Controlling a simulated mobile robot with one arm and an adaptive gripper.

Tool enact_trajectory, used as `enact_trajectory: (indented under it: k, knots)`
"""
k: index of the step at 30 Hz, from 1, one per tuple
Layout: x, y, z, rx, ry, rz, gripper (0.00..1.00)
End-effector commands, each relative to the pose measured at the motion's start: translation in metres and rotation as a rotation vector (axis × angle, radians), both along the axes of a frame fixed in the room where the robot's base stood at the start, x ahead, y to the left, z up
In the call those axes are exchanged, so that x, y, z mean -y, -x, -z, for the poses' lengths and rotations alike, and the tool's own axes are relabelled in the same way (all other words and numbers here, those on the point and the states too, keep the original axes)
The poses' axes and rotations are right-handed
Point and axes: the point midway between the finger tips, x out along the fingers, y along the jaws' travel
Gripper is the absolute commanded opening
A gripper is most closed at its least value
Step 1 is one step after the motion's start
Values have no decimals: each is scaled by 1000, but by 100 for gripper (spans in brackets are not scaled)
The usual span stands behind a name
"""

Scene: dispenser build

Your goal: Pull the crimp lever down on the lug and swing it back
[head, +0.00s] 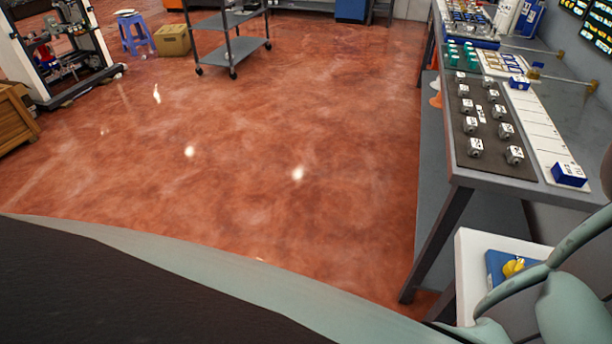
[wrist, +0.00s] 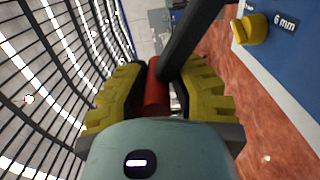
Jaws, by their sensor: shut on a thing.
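My gripper (wrist: 160,78) shows in the wrist view, its ribbed yellow fingers on both sides of a red grip (wrist: 155,92). It is shut on this grip. The grip appears to be the handle of the crimp lever; a black bar (wrist: 196,40) runs from beside it to the top of the picture. A yellow knob (wrist: 250,30) sits on a blue plate (wrist: 290,65) marked "6 mm" at the right. The knob (head: 513,267) also shows in the head view at the lower right, partly behind my arm. I cannot make out the lug. The fingertips are not in the head view.
In the head view, a grey workbench (head: 462,170) with rows of small white blocks runs along the right. A white stand (head: 468,262) carries the blue plate in front of it. A wheeled cart (head: 237,50) stands at the back. The red floor between is clear.

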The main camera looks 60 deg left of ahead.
Motion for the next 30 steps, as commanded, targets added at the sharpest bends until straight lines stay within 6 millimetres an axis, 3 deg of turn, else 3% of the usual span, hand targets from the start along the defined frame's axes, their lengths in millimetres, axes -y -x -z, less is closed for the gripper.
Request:
enact_trajectory:
  k: [9,26,27,30]
  knots:
    - [0,0,18,77,99,2,0]
    - [0,0,19,92,118,3,0]
    - [0,0,19,92,118,3,27]
    - [0,0,20,92,118,2,37]
